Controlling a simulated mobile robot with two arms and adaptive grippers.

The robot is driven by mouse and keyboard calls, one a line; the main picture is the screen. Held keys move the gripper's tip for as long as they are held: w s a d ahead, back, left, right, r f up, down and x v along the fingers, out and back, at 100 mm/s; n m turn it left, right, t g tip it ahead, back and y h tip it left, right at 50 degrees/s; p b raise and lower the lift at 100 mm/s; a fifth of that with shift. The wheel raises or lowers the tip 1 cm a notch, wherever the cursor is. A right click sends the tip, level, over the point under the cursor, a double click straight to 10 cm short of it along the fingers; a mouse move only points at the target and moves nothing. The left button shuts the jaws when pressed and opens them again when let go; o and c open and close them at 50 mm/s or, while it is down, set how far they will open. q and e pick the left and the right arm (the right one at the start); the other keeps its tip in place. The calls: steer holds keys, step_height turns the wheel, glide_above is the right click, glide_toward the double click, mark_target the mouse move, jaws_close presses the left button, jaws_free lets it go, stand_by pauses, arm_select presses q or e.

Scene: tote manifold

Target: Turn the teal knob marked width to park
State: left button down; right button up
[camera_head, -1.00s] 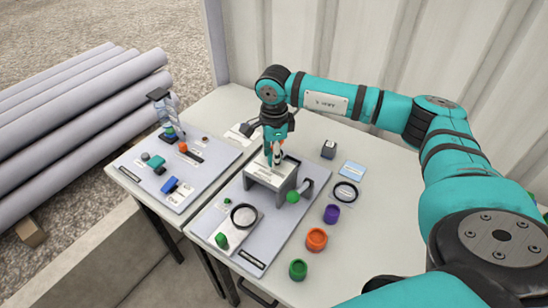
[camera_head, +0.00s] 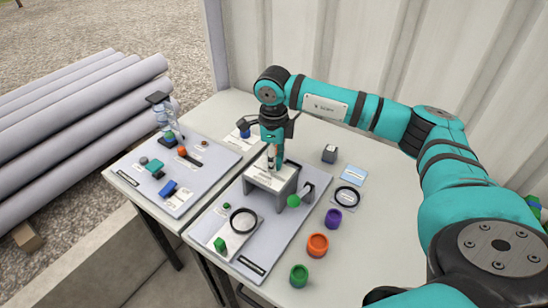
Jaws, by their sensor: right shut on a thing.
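My right gripper (camera_head: 271,158) points down over the grey bridge-shaped housing (camera_head: 287,187), which has a white label plate on top. Its fingers are shut at the plate on what seems to be the teal knob. The fingers hide the knob, so its colour, marking and pointer position cannot be read. The plate's writing is too small to read. My left gripper is not in view.
A green ball (camera_head: 293,201) sits by the housing's right front. A black ring (camera_head: 243,221) lies on the near plate. Purple (camera_head: 333,217), orange (camera_head: 317,245) and green (camera_head: 299,275) cups stand right. A second board (camera_head: 133,183) with small parts lies left.

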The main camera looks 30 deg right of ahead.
steer(key=o, duration=1.2)
steer(key=shift+c, duration=0.2)
steer(key=shift+r, duration=0.1)
step_height(320, 180, up, 12)
steer(key=shift+a, duration=0.15)
steer(key=shift+s, duration=0.1)
